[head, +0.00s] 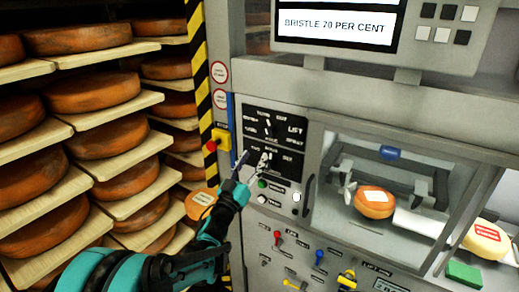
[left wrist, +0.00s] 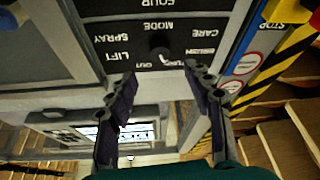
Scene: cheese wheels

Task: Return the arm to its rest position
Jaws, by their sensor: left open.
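My left arm comes in from the bottom left in the head view, in teal and black. Its gripper (head: 251,160) is in front of the black control panel (head: 284,130), near the lower dial, and covers part of it. Whether it touches the panel cannot be told. In the left wrist view the two dark fingers stand apart with nothing between them, and the gripper (left wrist: 160,82) faces the panel (left wrist: 120,38), which appears upside down with its round knob (left wrist: 159,45). My right gripper is not in view.
Shelves with cheese wheels (head: 95,92) fill the left, beside a yellow-black striped post (head: 198,75). A red stop button on a yellow box (head: 219,139) is close to the gripper. A labelled cheese (head: 374,202) sits inside the machine. A screen (head: 337,25) reads "BRISTLE 70 PER CENT".

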